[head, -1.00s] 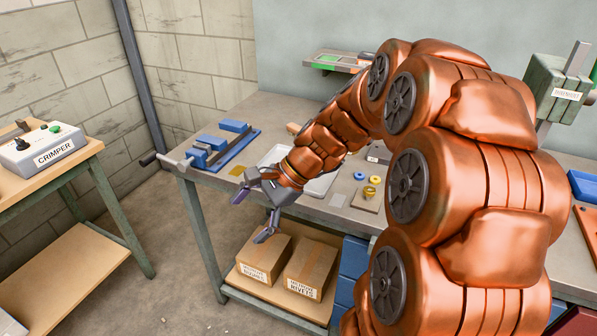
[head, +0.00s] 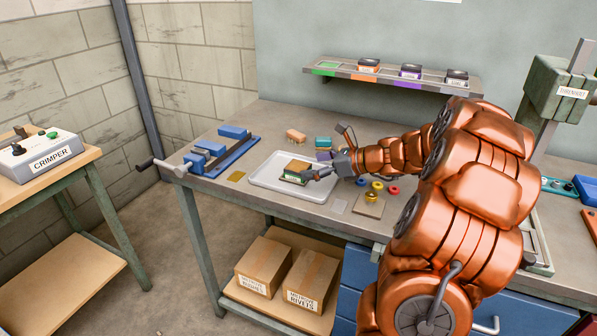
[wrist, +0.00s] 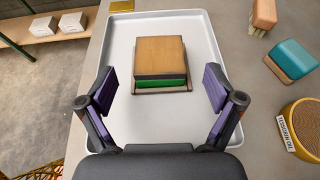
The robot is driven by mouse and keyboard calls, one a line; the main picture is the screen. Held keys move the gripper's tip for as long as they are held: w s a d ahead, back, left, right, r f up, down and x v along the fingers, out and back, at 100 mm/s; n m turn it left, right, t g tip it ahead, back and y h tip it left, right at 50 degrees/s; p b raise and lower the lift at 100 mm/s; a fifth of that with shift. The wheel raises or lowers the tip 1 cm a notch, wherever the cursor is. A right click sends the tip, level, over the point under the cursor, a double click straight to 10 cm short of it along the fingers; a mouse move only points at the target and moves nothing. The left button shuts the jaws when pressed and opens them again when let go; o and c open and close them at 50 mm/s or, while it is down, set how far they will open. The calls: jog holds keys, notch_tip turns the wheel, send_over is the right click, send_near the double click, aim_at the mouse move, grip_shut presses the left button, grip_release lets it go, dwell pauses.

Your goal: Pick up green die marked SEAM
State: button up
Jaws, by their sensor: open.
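The green die (head: 294,178) sits in a pale tray (head: 262,180) on the bench, with a tan top and a green band below. Its small label is too small to read. In the wrist view the die (wrist: 160,57) rests in the tray (wrist: 130,130), green side facing me. My gripper (head: 325,153) is open beside the die, on its right in the head view. In the wrist view the two purple-padded fingers (wrist: 160,88) stand wide apart, left and right of the die's near end, with a gap on each side. The jaws are empty.
A teal-and-tan block (wrist: 291,59), a tan brush-like block (wrist: 264,13) and a labelled round tin (wrist: 303,127) lie right of the tray. Blue clamp tooling (head: 222,150) stands left. A wall shelf (head: 395,82) holds several dies; its green-marked place is empty.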

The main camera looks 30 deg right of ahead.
aim_at(299, 166)
jog(key=x, duration=0.5)
jog(key=shift+w+r, duration=0.1)
grip_shut()
dwell(0.8)
